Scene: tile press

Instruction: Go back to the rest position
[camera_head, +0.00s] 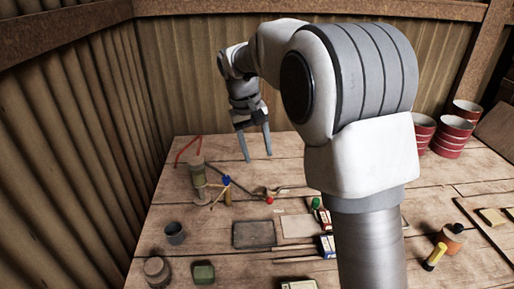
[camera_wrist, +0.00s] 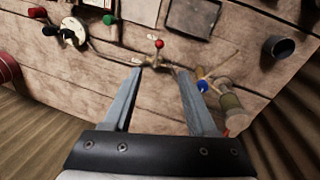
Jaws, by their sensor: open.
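My gripper (camera_head: 257,146) is open and empty. It hangs pointing down above the back part of the wooden table (camera_head: 213,260), clear of the things on it. In the wrist view its two grey fingers (camera_wrist: 158,84) are spread wide, with bare planks and a small brass-coloured fitting with a red ball knob (camera_wrist: 159,44) seen beyond and between the tips. My arm hides the middle right of the table in the head view.
A cylinder-shaped post (camera_head: 198,180) and a blue-knobbed tool (camera_head: 226,181) stand front left of my gripper. A dark cup (camera_head: 175,233), a flat dark tray (camera_head: 254,234) and red tins (camera_head: 452,136) are on the table. Corrugated walls (camera_head: 75,140) close the left and back.

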